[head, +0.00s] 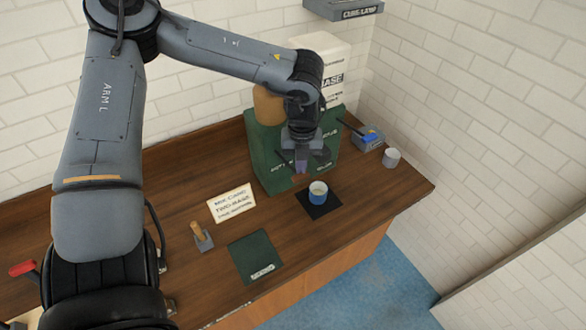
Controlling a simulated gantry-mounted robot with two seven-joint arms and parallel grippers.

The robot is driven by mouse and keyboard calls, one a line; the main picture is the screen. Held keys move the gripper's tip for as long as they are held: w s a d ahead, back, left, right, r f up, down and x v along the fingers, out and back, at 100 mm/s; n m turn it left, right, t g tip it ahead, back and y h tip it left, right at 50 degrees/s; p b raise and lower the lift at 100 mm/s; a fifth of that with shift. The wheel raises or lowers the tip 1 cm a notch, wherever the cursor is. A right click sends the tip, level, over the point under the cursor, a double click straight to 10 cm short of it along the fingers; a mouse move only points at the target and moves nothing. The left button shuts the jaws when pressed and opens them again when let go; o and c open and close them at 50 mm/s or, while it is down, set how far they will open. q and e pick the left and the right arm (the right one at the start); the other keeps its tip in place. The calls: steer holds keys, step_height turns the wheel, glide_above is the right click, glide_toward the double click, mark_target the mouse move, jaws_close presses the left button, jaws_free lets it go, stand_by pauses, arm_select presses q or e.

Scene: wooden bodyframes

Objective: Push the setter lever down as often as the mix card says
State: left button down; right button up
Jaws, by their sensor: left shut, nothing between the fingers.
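The mix card (231,204) lies on the bench and reads "MIX CARD TWO BASE"; its smaller bottom line is hard to make out. A green dispenser stand (262,150) stands at the back, with small labels too blurred to read. My left gripper (301,175) points down in front of it, shut and empty, just above and left of a blue-and-white cup (318,194) on a black pad (326,208). Dark lever parts show close around the gripper; I cannot tell which is the setter lever, or whether the gripper touches one. My right gripper is out of view.
A white container marked "BASE" (333,57) and a tan container (268,105) stand behind my left arm. A grey-blue box (369,138) and a grey cup (391,158) are at right. A wooden-handled tool (199,232) and green mat (256,256) lie in front.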

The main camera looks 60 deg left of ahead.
arm_select(q)
steer(key=shift+r, duration=0.15)
step_height(320, 180, up, 4)
steer(key=p, duration=0.2)
steer(key=shift+f+p, duration=0.25)
steer(key=shift+p, duration=0.05)
steer(key=shift+r+p, duration=0.35)
steer(key=shift+r, duration=0.3)
